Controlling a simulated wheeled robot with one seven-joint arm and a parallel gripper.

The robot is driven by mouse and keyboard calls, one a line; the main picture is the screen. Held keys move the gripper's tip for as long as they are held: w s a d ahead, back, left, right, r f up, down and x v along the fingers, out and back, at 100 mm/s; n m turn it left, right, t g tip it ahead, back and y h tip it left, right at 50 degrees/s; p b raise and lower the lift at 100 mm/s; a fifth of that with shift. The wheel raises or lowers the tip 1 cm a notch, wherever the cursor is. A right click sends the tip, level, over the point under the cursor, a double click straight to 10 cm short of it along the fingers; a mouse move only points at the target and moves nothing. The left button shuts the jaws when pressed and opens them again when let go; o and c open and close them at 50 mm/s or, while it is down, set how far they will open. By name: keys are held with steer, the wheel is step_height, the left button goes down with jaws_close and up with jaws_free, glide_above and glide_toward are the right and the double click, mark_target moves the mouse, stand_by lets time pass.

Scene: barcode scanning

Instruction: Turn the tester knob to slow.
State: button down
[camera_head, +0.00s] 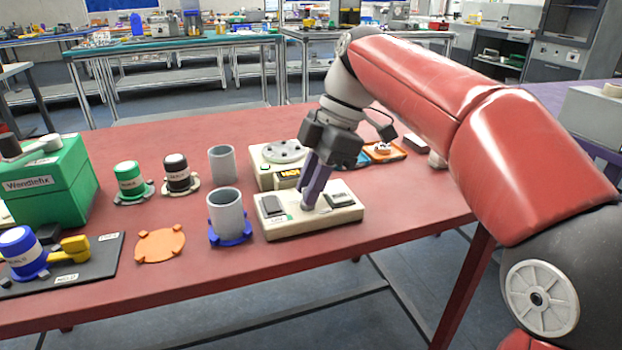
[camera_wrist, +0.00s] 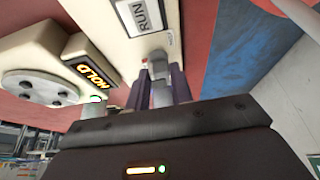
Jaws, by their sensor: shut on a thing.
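The tester (camera_head: 300,225) is a cream box near the front edge of the red table, with a grey panel on each side of its top. My gripper (camera_head: 313,195) points down onto the middle of the tester, between the panels. In the wrist view my gripper (camera_wrist: 163,85) is shut on the grey knob (camera_wrist: 158,60), which stands on the cream tester top (camera_wrist: 115,45). A white label reading RUN (camera_wrist: 148,15) lies beside the knob. My fingers hide much of the knob, and I cannot read its pointer position.
Behind the tester stands a cream device (camera_head: 262,178) with a round grey plate and a display, reading HOLD in the wrist view. An orange tray (camera_head: 385,153) lies behind right.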

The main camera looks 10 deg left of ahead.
mark_target(328, 203)
steer(key=c, duration=1.2)
jaws_free()
steer(key=v, duration=0.7)
steer(key=shift+r, duration=0.35)
steer(key=shift+w+d, duration=0.1)
